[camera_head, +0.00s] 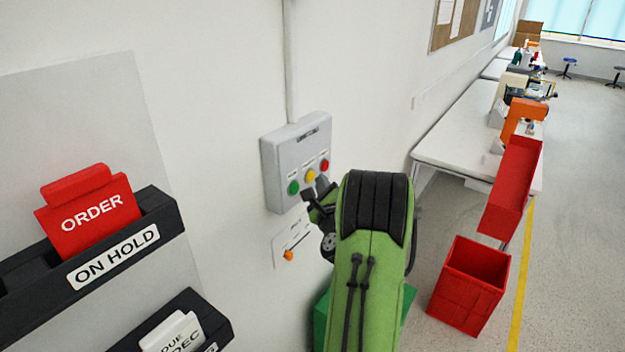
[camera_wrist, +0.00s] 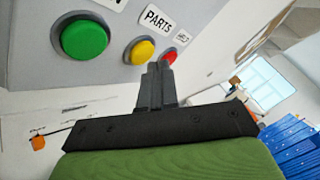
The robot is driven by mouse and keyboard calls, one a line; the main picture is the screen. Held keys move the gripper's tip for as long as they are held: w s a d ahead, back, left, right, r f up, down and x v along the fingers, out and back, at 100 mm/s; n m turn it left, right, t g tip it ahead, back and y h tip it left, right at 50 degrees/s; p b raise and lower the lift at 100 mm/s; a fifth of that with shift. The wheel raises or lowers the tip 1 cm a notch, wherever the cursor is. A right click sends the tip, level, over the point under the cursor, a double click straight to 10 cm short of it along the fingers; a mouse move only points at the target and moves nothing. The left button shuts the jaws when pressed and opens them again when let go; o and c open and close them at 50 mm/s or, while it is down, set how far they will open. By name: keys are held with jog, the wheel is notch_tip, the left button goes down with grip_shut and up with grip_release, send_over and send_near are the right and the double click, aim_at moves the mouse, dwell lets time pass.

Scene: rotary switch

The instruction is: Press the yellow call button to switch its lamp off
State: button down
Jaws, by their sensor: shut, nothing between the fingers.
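The grey call box (camera_head: 283,148) is on the wall, with a green, a yellow and a red button in a row. The yellow button (camera_head: 310,175) is in the middle; it also shows in the wrist view (camera_wrist: 142,51), left of my fingertips. The green button (camera_wrist: 84,38) is further left and the red button (camera_wrist: 170,57) lies just above the fingertips. My gripper (camera_wrist: 160,68) is shut and empty, pointing toward the box near the yellow and red buttons. I cannot tell whether it touches the box. In the head view my gripper (camera_head: 315,192) is partly hidden by my arm.
An orange rotary switch (camera_head: 288,255) is on a white plate below the box. Black wall holders (camera_head: 160,215) with red and white cards are at the left. A red bin (camera_head: 468,285) stands on the floor at right, beside a long white workbench (camera_head: 455,130).

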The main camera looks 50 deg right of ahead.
jog(key=s+b, duration=0.4)
jog(key=s, duration=0.1)
jog(key=shift+s+d+f+b, duration=0.1)
jog(key=shift+s+d+b, duration=0.1)
jog(key=shift+s+b, duration=0.15)
